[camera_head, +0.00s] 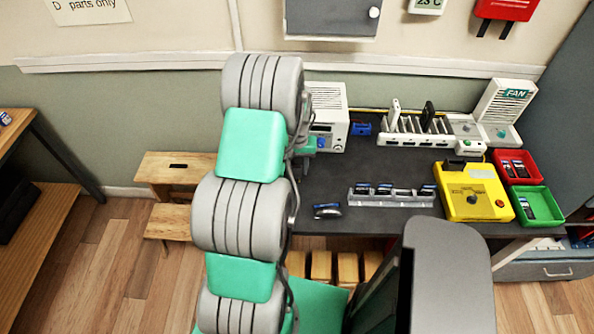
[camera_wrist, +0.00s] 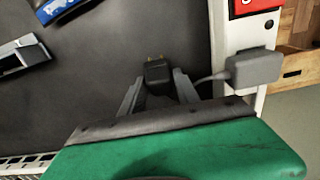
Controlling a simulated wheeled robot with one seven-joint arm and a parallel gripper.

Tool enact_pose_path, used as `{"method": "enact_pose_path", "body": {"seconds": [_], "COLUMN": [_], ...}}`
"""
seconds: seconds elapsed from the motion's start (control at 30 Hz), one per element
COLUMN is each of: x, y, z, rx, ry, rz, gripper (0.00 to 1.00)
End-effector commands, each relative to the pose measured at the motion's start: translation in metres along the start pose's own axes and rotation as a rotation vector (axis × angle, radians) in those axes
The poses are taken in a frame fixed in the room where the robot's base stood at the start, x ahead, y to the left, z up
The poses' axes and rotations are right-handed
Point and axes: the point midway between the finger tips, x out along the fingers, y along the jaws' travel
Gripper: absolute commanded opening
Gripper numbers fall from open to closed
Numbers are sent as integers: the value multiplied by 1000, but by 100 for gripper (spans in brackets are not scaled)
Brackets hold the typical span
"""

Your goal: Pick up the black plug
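The black plug (camera_wrist: 158,75) with two gold pins is on the dark tabletop (camera_wrist: 110,50) in the wrist view. My gripper (camera_wrist: 160,80) has one grey finger on each side of the plug. The fingers look open, with narrow gaps between them and the plug. The plug's rear is partly hidden near the gripper body. In the camera_head view, my arm hides the plug, and only a bit of my gripper end (camera_head: 310,145) shows beside a white box.
A grey adapter (camera_wrist: 255,68) with a cable is right of my gripper. A blue object (camera_wrist: 64,8) and a silver-black device (camera_wrist: 22,55) lie to the left. The white box (camera_head: 328,115), phone rack (camera_head: 415,137), phone strip (camera_head: 390,197) and yellow device (camera_head: 472,190) occupy the desk.

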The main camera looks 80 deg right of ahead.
Motion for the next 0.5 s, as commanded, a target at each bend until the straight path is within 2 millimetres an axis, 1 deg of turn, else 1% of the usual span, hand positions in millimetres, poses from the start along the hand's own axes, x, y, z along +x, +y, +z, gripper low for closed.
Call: {"method": "enact_pose_path", "body": {"seconds": [0.03,0.07,0.43,0.5], "x": [0,0,0,0], "y": [0,0,0,0], "z": [0,0,0,0], "rx": [0,0,0,0], "ry": [0,0,0,0], "rz": [0,0,0,0], "gripper": [33,30,0,0]}}
